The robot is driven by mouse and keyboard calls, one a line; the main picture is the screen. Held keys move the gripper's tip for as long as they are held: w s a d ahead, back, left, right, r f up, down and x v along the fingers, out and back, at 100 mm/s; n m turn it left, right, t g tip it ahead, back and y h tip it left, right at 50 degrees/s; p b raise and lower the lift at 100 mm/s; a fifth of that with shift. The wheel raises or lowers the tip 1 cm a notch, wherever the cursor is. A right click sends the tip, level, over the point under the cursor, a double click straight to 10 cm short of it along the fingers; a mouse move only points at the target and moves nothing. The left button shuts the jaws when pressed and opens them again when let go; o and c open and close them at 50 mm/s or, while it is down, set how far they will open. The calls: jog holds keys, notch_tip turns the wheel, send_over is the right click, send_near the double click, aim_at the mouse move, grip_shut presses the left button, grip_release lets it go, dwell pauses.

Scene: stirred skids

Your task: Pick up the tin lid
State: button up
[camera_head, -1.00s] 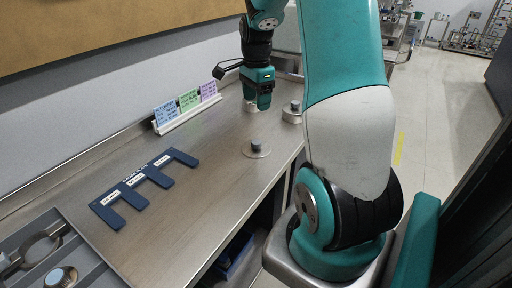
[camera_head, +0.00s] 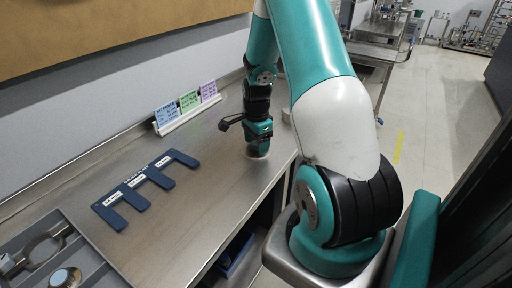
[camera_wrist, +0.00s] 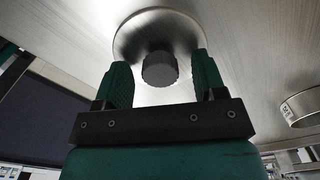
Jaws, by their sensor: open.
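The tin lid (camera_wrist: 136,38) is a round shiny metal disc with a dark ridged knob (camera_wrist: 160,69) in its middle. It lies flat on the steel bench. My gripper (camera_wrist: 162,62) is open, with one teal finger on each side of the knob and a visible gap to it. In the head view my gripper (camera_head: 258,152) points down right over the lid and hides nearly all of it. I cannot tell how far down the knob the fingertips reach.
A round metal tin with a label (camera_wrist: 303,108) stands on the bench beside the lid. A blue slotted holder (camera_head: 146,190) lies on the bench (camera_head: 190,215). A white rack with coloured cards (camera_head: 187,111) stands by the wall. A grey sectioned tray (camera_head: 85,262) is at the near left.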

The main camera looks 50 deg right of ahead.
jog(key=c, duration=1.1)
jog(key=shift+o, duration=0.2)
